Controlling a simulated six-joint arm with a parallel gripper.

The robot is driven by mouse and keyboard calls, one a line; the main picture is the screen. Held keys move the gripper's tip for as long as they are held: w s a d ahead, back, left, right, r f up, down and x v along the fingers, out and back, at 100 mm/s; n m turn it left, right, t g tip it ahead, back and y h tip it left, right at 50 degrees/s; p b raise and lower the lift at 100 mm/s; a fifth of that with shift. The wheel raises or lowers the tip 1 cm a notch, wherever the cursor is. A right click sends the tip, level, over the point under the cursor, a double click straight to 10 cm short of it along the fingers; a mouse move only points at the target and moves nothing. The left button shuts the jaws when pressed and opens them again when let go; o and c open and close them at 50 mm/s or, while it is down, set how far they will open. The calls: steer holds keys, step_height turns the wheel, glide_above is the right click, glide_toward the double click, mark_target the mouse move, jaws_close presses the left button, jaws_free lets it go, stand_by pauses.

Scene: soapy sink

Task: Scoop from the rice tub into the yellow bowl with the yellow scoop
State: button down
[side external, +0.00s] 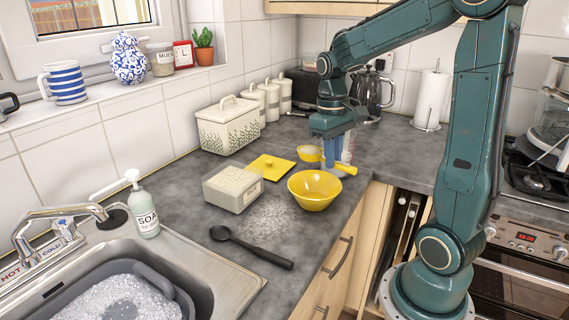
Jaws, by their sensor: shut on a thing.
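My gripper (336,164) is shut on the handle of the yellow scoop (346,168), just behind the yellow bowl (315,189). The scoop's cup (310,149) is to the left of my fingers and has a pale fill that looks like rice. The scoop is behind the yellow bowl's far rim in this view; its exact height is hard to tell.
A yellow lid (271,167) lies behind the tub. Pale grains (274,220) are scattered on the counter (180,200) in front. A black spoon (252,248) lies near the sink (232,291). A soap bottle (146,210), bread bin (228,126) and kettle (372,92) stand around.

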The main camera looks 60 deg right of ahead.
steer(key=shift+s+a+f+m, duration=0.15)
steer(key=shift+s+a+m, duration=0.15)
steer(key=shift+s+m, duration=0.4)
steer(key=shift+f, duration=0.15)
steer(key=shift+w+a+f+g+h, duration=0.1)
steer(key=shift+f+g+h, duration=0.15)
steer(key=shift+f+h, duration=0.65)
steer(key=shift+a+f+g+h, duration=0.1)
steer(key=shift+f+g+h, duration=0.25)
steer(key=shift+f, duration=0.95)
steer(key=shift+a+f+n+g+h, duration=0.15)
steer(key=shift+g+h, duration=0.4)
steer(key=shift+h, duration=1.15)
steer(key=shift+f+n+g+h, duration=0.1)
steer(key=shift+g+h, duration=0.5)
steer(key=shift+h, duration=1.15)
steer(key=shift+a+f+n+g+h, duration=0.15)
steer(key=shift+g+h, duration=0.4)
steer(key=shift+h, duration=1.15)
steer(key=shift+w+r+h, duration=0.1)
steer(key=shift+h, duration=0.2)
steer(key=shift+r+y, duration=0.2)
steer(key=shift+y, duration=0.5)
